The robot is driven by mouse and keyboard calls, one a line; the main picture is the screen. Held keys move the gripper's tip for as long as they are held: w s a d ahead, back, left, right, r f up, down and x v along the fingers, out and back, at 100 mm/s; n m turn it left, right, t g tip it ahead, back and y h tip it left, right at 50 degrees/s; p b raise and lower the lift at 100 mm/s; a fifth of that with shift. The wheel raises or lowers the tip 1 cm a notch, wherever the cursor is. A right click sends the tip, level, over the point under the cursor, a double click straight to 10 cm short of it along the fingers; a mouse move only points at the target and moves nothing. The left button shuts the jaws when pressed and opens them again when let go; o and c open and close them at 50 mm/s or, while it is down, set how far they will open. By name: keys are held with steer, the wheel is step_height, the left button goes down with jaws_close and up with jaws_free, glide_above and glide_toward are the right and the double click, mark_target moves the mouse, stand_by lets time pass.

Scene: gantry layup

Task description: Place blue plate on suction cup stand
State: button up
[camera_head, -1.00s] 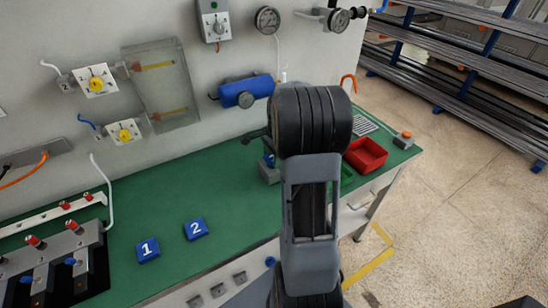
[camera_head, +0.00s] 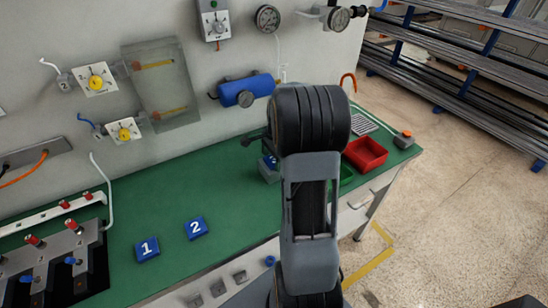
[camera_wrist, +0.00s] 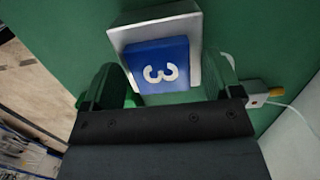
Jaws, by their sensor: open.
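A blue plate with a white 3 (camera_wrist: 160,66) lies on a pale grey square block (camera_wrist: 196,28) in the wrist view. The block may be the stand; I see no suction cup. My gripper (camera_wrist: 160,80) is open, with one finger on each side of the plate. I cannot tell whether either finger touches it. Blue plates marked 1 (camera_head: 147,249) and 2 (camera_head: 195,229) lie flat on the green bench (camera_head: 150,195).
A red bin (camera_head: 366,153) and a green bin (camera_head: 347,174) stand right of my arm. A fixture with red-capped parts (camera_head: 55,255) fills the bench's left end. A blue cylinder (camera_head: 247,90) hangs on the wall. The bench middle is mostly clear.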

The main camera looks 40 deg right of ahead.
step_height(320, 180, up, 11)
steer(key=d, duration=0.1)
steer(key=s+a+r+n+t+h, duration=0.1)
steer(key=s+a+n, duration=0.1)
steer(key=a+n, duration=0.35)
steer(key=s+a+r+n, duration=0.2)
steer(key=a+n, duration=0.2)
steer(key=a, duration=0.3)
steer(key=s+a+f+n+t, duration=0.2)
steer(key=s+a+f+n, duration=0.1)
steer(key=s+a+n, duration=0.5)
steer(key=shift+s+a+f+n+t, duration=0.25)
steer(key=shift+a+n, duration=0.45)
steer(key=shift+n, duration=0.45)
steer(key=shift+w, duration=0.1)
steer(key=shift+c, duration=0.2)
